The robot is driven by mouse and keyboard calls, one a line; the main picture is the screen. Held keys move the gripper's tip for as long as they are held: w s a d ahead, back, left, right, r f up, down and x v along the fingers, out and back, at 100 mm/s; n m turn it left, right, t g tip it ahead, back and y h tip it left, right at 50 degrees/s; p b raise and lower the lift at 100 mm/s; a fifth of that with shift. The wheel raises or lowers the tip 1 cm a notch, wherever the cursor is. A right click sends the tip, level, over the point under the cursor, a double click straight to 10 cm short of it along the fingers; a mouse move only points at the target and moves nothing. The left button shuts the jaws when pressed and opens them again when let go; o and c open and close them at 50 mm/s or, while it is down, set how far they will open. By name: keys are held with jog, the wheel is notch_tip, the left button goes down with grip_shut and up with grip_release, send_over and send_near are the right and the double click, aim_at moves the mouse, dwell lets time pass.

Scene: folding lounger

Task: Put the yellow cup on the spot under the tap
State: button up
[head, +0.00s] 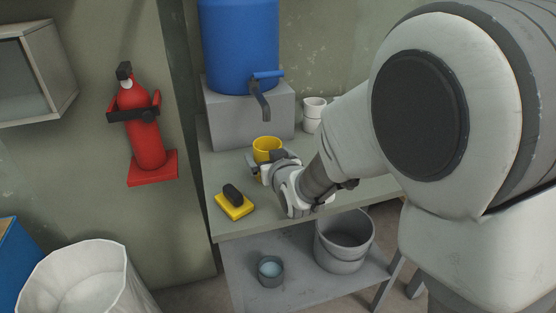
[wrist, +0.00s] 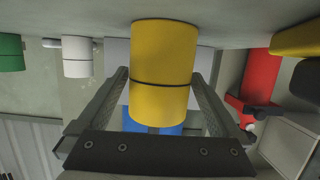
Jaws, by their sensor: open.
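The yellow cup (head: 267,147) stands upright on the grey bench, in front of the grey block and below the tap (head: 262,96) of the blue water container (head: 240,45). In the wrist view, which is upside down, the yellow cup (wrist: 163,60) has a dark band and lies between my two fingers. My gripper (head: 262,168) is at the cup's near side; it also shows in the wrist view (wrist: 160,76). Its fingers are open, one on each side of the cup. The cup and my gripper hide the bench directly around it, and I see no marked spot.
White stacked cups (head: 313,114) stand right of the grey block (head: 222,122). A yellow sponge with a dark top (head: 235,202) lies at the bench's front left. A red extinguisher (head: 146,130) hangs on the left wall. Buckets (head: 343,240) stand on the lower shelf.

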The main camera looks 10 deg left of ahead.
jog(key=p+v, duration=0.2)
jog(key=v, duration=0.9)
jog(key=shift+s+d+r, duration=0.1)
jog(key=shift+d+r, duration=0.05)
jog(key=s+d+r+m+g+h, duration=0.2)
jog(key=d, duration=0.6)
jog(key=s+d+r+m+g+h, duration=0.1)
jog(key=s+d+r+h, duration=0.15)
jog(key=d, duration=0.55)
jog(key=s+d+m+g+h, duration=0.3)
jog(key=s+d, duration=0.6)
jog(key=s, duration=0.4)
jog(key=shift+d+r+g, duration=0.35)
jog(key=shift+g, duration=0.15)
jog(key=shift+r, duration=0.1)
notch_tip(320, 180, up, 22)
jog(key=p, duration=2.2)
